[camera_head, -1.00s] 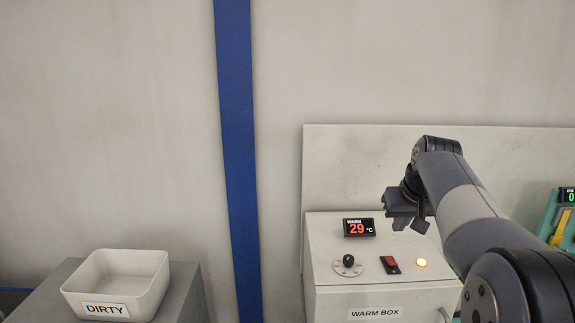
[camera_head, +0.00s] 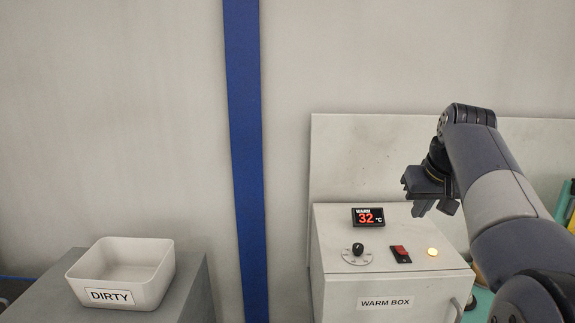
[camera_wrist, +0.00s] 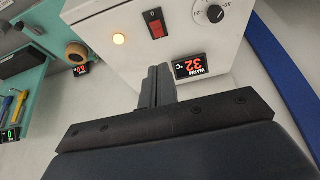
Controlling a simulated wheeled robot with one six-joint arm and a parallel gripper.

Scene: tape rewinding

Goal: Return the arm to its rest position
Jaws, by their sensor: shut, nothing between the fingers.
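My gripper (camera_head: 434,208) hangs in the air above the right part of the white warm box (camera_head: 333,262) in the head view, apart from it. Its fingers are shut with nothing between them, and they also show closed together in the wrist view (camera_wrist: 157,84). My arm reaches in from the right side. The warm box's display (camera_head: 368,217) reads 32 °C. Its red switch (camera_head: 401,254), black dial (camera_head: 357,250) and lit yellow lamp (camera_head: 432,252) are in plain view on top.
A white tray labelled DIRTY (camera_head: 112,296) stands on a grey stand (camera_head: 190,290) at the left. A blue post (camera_head: 245,150) runs up the wall between. A teal rack with tools (camera_wrist: 30,95) shows at the wrist view's left. The space left of the gripper is clear.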

